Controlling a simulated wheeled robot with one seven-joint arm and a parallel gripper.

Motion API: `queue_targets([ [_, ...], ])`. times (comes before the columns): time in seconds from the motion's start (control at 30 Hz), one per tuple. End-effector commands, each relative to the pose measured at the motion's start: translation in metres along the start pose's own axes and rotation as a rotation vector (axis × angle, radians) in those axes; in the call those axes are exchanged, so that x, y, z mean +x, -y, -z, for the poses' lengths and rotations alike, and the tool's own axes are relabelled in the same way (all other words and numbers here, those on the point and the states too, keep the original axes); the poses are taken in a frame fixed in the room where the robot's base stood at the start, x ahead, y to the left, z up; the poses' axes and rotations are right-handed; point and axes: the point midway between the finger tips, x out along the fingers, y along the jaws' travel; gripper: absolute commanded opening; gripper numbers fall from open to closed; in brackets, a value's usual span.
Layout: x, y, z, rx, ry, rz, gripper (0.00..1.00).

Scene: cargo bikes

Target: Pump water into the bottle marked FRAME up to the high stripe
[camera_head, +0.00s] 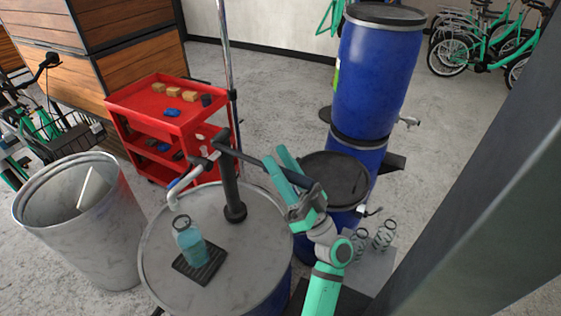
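A translucent teal bottle (190,243) stands upright on a black mat (181,266) on top of a grey-lidded drum (165,240). Its lower part looks a stronger teal than its top; no FRAME mark, stripe or clear water line is readable. A dark hand pump (231,190) rises from the drum lid beside the bottle. The pump's lever (245,156) slopes down to the right. My gripper (283,167) has its green fingers on either side of the lever's dark grip and appears closed on it.
A blue drum stack (372,75) with a tap stands behind my arm. A red cart (160,105) with small blocks is behind the pump. A grey bin (118,225) stands left of the drum. Wire coils (383,236) sit at the right.

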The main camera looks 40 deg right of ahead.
Motion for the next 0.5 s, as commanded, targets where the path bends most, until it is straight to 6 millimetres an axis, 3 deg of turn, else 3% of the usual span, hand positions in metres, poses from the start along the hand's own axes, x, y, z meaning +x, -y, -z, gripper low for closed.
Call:
queue_targets([
  [0.27,-0.010,0.000,0.000,0.000,0.000,0.000,0.40],
  [0.5,-0.053,0.000,0.000,0.001,0.001,-0.003,0.40],
])
